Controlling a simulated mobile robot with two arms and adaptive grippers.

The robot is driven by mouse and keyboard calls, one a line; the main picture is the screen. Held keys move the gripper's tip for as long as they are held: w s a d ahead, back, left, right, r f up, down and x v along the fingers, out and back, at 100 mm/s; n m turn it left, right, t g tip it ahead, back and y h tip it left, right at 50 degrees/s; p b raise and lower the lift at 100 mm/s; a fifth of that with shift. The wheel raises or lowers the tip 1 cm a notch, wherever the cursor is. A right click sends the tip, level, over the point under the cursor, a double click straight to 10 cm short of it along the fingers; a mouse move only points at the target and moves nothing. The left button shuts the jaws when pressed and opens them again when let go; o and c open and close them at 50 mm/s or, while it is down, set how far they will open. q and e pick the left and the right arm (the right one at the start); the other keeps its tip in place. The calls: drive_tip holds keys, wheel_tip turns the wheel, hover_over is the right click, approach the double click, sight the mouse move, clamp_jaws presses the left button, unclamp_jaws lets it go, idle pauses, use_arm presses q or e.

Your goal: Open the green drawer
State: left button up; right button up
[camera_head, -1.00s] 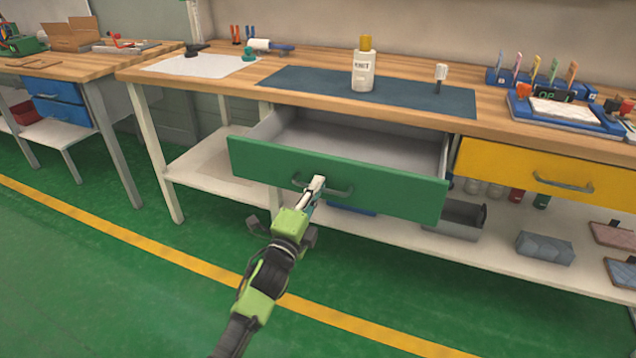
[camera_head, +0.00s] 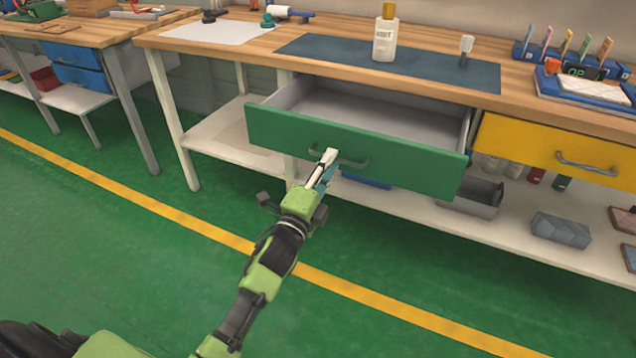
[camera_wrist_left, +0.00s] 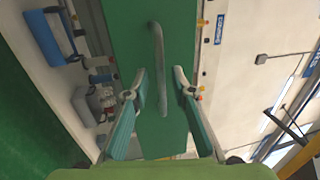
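The green drawer (camera_head: 400,158) stands pulled well out from under the workbench, its grey inside (camera_head: 375,112) open to view and seemingly empty. Its curved bar handle (camera_head: 355,163) is on the front face. My left gripper (camera_head: 330,158) is at the left part of the handle. In the left wrist view the handle (camera_wrist_left: 156,50) runs lengthwise up the green front (camera_wrist_left: 130,30). The two fingers (camera_wrist_left: 160,82) stand apart on either side of the handle's near part, with gaps visible. My right gripper is not in view.
A bottle (camera_head: 385,38) stands on the dark mat (camera_head: 440,68) above the drawer. A closed yellow drawer (camera_head: 550,145) is to the right. A lower shelf with a grey bin (camera_head: 475,198) runs beneath. The green floor (camera_head: 130,240) in front is clear.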

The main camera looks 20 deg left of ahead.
use_arm(q)
drive_tip(key=s+f, duration=0.1)
drive_tip(key=s, duration=0.8)
drive_tip(key=shift+s+a+f, duration=0.15)
drive_tip(key=shift+s+f, duration=0.15)
drive_tip(key=shift+f, duration=0.1)
